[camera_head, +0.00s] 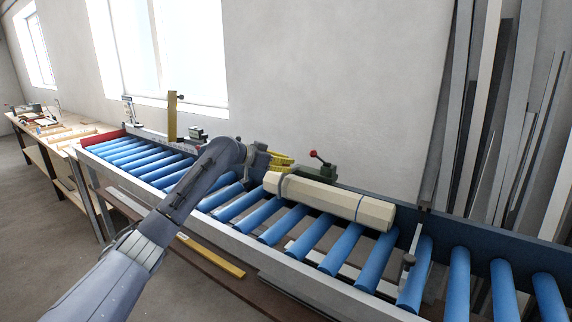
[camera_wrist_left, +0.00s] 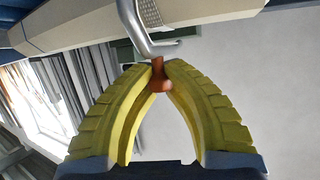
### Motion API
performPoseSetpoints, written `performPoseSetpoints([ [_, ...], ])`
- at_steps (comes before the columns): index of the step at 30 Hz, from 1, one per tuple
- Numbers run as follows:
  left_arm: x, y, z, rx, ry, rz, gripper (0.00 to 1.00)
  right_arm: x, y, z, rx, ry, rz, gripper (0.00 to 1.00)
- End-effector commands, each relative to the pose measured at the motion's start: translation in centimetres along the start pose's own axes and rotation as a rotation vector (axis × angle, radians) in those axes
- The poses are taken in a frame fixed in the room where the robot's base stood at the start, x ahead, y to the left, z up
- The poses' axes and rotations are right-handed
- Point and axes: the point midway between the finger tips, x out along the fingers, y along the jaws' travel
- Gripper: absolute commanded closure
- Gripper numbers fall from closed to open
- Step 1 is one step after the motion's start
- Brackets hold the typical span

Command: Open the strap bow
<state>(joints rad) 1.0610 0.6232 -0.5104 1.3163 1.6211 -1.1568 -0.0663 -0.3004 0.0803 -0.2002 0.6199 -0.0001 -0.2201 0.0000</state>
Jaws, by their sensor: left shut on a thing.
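The strap bow is a grey bent metal bar (camera_wrist_left: 135,25) in the left wrist view, with a brown-orange knob (camera_wrist_left: 159,80) at its end. My left gripper (camera_wrist_left: 158,68) has yellow ribbed fingers closed at the tips around this knob. The bow runs up beside a pale, faceted bundle of profiles (camera_wrist_left: 200,8). In the head view the bundle (camera_head: 325,198) lies across the blue rollers, with a grey band near its left end. My left gripper (camera_head: 281,161) is just behind that end, and its fingertips and the knob are largely hidden there. My right gripper is not in view.
The roller conveyor (camera_head: 130,152) runs along the wall. A green device with a red-knobbed lever (camera_head: 314,155) stands behind the bundle. A grey post with a bar (camera_head: 409,258) stands right of it. Tall profiles (camera_head: 480,120) lean against the wall at right; a bench (camera_head: 85,131) stands at left.

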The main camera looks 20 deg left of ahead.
Motion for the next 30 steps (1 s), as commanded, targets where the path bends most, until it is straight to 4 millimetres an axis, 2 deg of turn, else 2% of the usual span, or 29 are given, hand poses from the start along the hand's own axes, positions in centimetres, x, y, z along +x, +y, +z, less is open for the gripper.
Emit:
performPoseSetpoints([
  [10, 0.0, 0.0, -0.7, -0.008, -0.02, 0.005, 1.0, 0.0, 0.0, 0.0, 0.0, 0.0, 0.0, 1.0],
  [30, 1.0, -0.9, -3.9, -0.135, -0.346, 0.056, 1.0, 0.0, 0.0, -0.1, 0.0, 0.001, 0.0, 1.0],
])
